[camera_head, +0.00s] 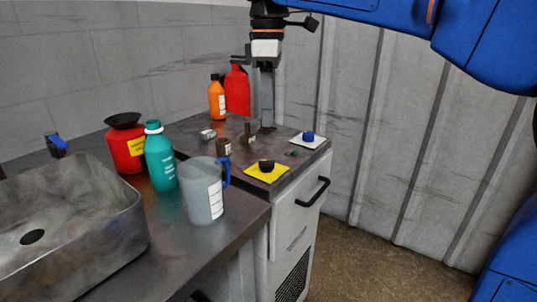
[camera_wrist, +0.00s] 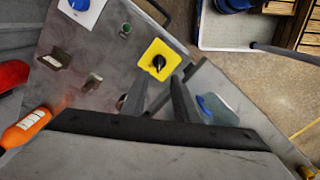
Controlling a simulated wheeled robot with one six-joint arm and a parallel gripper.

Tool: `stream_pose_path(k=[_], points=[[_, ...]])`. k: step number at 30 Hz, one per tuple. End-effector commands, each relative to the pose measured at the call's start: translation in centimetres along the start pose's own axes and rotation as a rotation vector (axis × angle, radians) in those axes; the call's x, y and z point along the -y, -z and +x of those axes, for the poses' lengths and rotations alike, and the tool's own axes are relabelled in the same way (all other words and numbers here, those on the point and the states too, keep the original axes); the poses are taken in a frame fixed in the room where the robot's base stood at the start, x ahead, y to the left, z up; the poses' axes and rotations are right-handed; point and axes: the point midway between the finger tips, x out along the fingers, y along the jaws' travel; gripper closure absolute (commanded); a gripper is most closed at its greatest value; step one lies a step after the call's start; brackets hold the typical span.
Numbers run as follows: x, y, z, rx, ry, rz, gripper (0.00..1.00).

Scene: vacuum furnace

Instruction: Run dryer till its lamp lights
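A cabinet with a dark top (camera_head: 215,135) and a white front stands right of the sink counter; I take it as the dryer. A black knob (camera_head: 266,165) sits on a yellow plate (camera_head: 255,174), also seen in the wrist view (camera_wrist: 158,63). A blue knob (camera_head: 308,136) sits on a white plate (camera_head: 300,142). A small green round part (camera_head: 292,153), perhaps the lamp, lies between the plates; it shows no clear glow. My gripper (camera_head: 267,127) points down above the cabinet top, behind the yellow plate. In the wrist view its fingers (camera_wrist: 158,95) are apart and empty.
Small metal brackets (camera_head: 247,135) and a brown block (camera_head: 223,147) stand on the top. An orange bottle (camera_head: 217,100) and red canister (camera_head: 237,90) stand behind. A jug (camera_head: 202,195), teal bottle (camera_head: 160,160) and red container (camera_head: 126,148) stand left, beside the sink (camera_head: 120,215).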

Motion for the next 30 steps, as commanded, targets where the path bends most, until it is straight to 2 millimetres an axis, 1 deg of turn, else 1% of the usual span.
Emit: stream_pose_path(k=[1, 6, 12, 16, 21, 25, 30], points=[[0.0, 0.0, 1.0, 0.001, 0.001, 0.000, 0.73], [0.1, -0.1, 4.0, 0.001, 0.001, 0.000, 0.73], [0.0, 0.0, 7.4, 0.001, 0.001, 0.001, 0.73], [0.0, 0.0, 9.3, 0.001, 0.001, 0.001, 0.73], [0.0, 0.0, 10.8, 0.000, 0.000, 0.001, 0.73], [0.0, 0.0, 11.3, -0.001, -0.001, 0.001, 0.73], [0.0, 0.0, 11.4, -0.001, -0.001, 0.001, 0.73]])
